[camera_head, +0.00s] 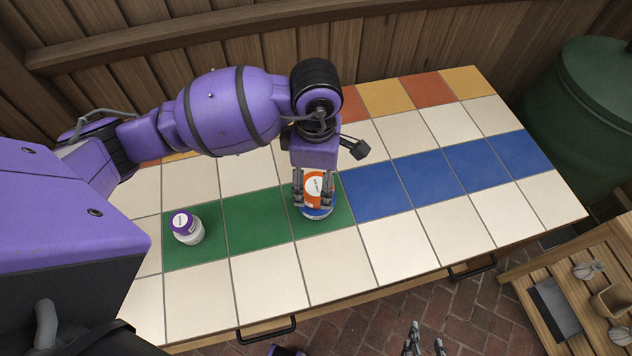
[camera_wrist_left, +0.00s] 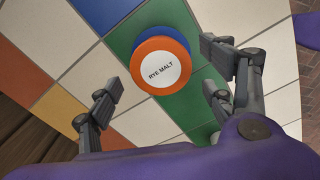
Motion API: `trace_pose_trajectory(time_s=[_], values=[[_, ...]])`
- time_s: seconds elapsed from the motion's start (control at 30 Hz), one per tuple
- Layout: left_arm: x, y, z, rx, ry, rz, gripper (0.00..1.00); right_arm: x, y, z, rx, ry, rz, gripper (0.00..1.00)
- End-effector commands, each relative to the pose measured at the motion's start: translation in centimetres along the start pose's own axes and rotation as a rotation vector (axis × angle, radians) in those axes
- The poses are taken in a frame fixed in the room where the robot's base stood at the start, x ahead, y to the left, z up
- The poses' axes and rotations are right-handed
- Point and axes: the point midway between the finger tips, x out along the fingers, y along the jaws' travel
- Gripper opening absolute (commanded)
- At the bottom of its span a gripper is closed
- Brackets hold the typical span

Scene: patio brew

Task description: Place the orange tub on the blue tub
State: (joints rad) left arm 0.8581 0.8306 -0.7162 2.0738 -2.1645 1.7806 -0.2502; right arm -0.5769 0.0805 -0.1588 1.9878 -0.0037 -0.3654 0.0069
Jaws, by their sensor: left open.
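The orange tub (camera_head: 313,183) sits on top of the blue tub (camera_head: 318,213), on the green tile nearest the blue tiles. In the left wrist view, the orange tub (camera_wrist_left: 147,82) shows its white RYE MALT label, and a rim of the blue tub (camera_wrist_left: 172,33) shows from under it, slightly offset. My left gripper (camera_head: 313,202) points down over the stack in the head view. Its fingers are open, one on each side of the orange tub, with gaps visible in the wrist view. My right gripper (camera_head: 425,341) is low at the bottom edge, fingers apart and empty.
A white tub with a purple lid (camera_head: 187,228) stands on the leftmost green tile. The blue tiles (camera_head: 425,179) to the right are clear. A green barrel (camera_head: 580,100) stands beyond the table's right end. A wooden side table (camera_head: 540,270) holds small items at lower right.

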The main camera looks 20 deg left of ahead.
Motion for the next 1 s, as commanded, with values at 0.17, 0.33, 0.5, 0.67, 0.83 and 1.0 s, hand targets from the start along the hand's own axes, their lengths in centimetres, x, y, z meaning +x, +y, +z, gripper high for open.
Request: trace_pose_trajectory(time_s=[0.17, 0.33, 0.5, 0.67, 0.83, 1.0], values=[[-4.3, 0.2, 0.1, 0.0, -0.002, 0.006, 0.75, 0.0, 0.0, 0.0, 0.001, -0.002, -0.001, 0.4], [-7.2, 0.2, 0.1, 0.0, -0.001, 0.005, 0.75, -0.1, -0.1, 0.0, 0.001, -0.003, -0.002, 0.4], [-8.8, 0.1, 0.1, 0.0, -0.001, 0.004, 0.75, -0.1, -0.2, 0.1, 0.002, -0.004, -0.003, 0.4], [-9.0, 0.0, 0.1, 0.0, -0.001, 0.002, 0.75, -0.1, -0.2, 0.1, 0.002, -0.006, -0.003, 0.4], [-9.0, 0.1, 0.1, 0.0, -0.001, 0.002, 0.75, -0.2, -0.2, 0.2, 0.002, -0.007, -0.003, 0.4], [-9.0, 0.1, 0.1, 0.0, -0.001, 0.002, 0.75, -0.2, -0.2, 0.2, 0.002, -0.007, -0.003, 0.4]])
